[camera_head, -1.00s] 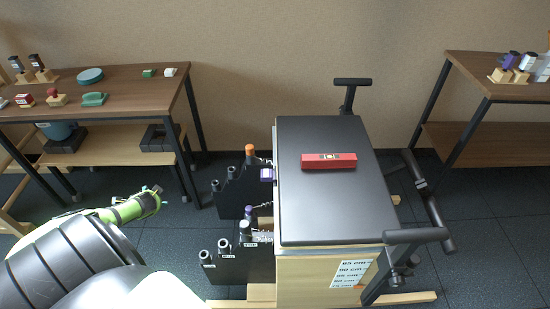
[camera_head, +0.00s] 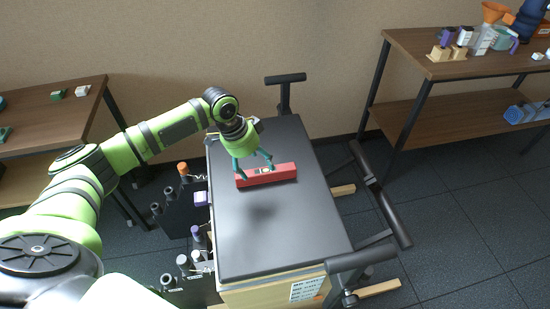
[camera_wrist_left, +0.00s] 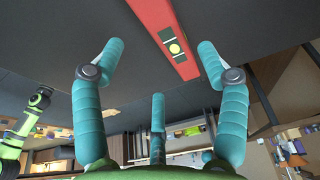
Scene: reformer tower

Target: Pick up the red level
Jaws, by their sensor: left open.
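The red level (camera_head: 280,174) lies flat on the dark top of the reformer tower (camera_head: 270,240). It is a long red bar with a small light vial window near its middle. In the left wrist view, the level (camera_wrist_left: 160,22) passes between and beyond the open fingers (camera_wrist_left: 155,75), nearer the right one. Whether any finger touches it, I cannot tell. My right gripper is not in view.
Black handle bars (camera_head: 362,258) stick out at the tower's right and front. A rack of dark holders with bottles (camera_head: 183,172) stands along its left side. Wooden tables with small items stand at left (camera_head: 80,120) and right (camera_head: 420,50). The rest of the tower top is clear.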

